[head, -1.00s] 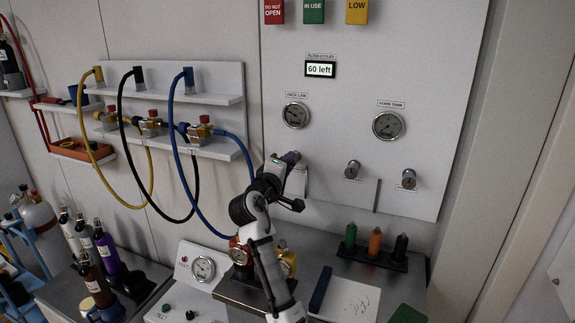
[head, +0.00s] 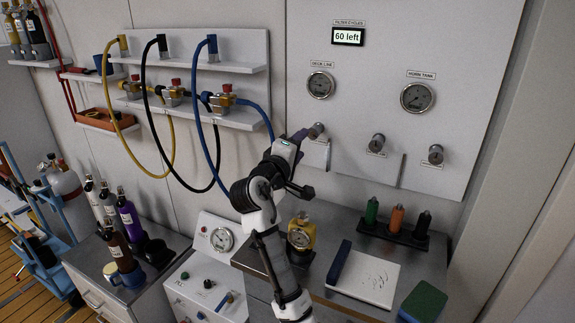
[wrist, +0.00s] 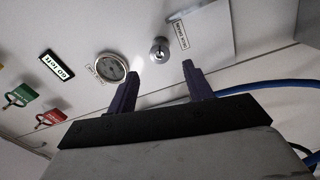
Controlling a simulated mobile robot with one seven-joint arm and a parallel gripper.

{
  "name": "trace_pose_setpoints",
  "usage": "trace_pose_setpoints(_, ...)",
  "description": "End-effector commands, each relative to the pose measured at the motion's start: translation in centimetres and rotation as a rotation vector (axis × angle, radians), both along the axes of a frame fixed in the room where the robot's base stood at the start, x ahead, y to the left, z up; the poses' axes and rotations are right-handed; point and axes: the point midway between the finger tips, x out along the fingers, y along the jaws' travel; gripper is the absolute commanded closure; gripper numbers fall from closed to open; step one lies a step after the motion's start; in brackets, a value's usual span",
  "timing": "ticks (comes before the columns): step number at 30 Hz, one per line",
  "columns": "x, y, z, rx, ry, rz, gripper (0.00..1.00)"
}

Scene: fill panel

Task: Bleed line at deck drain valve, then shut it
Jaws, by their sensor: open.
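The valve in front of my gripper is a small round metal knob (head: 316,130) on the grey wall panel, below the deck line gauge (head: 320,84). In the head view my gripper (head: 302,162) is just below and left of the knob; contact cannot be told.
Two more knobs (head: 377,143) (head: 436,154) sit to the right, with the horn tank gauge (head: 417,97) above. Yellow, black and blue hoses (head: 215,105) hang at left. Below are a bench with a yellow gauge unit (head: 301,234), a notepad (head: 363,277) and coloured bottles (head: 396,219).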

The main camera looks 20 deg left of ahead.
Motion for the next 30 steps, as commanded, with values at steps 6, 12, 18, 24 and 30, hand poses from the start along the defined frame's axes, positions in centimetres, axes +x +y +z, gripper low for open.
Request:
trace_pose_setpoints(6, -4.6, 0.3, -0.5, 0.001, -0.001, 0.003, 0.49)
trace_pose_setpoints(12, -6.7, 0.4, -0.4, -0.001, 0.001, 0.001, 0.49)
trace_pose_setpoints(18, -7.1, 0.4, -0.3, -0.001, 0.001, 0.001, 0.49)
trace_pose_setpoints(24, -7.1, 0.4, -0.3, -0.001, 0.001, 0.001, 0.49)
trace_pose_setpoints(30, -7.1, 0.4, -0.4, -0.001, 0.001, 0.001, 0.49)
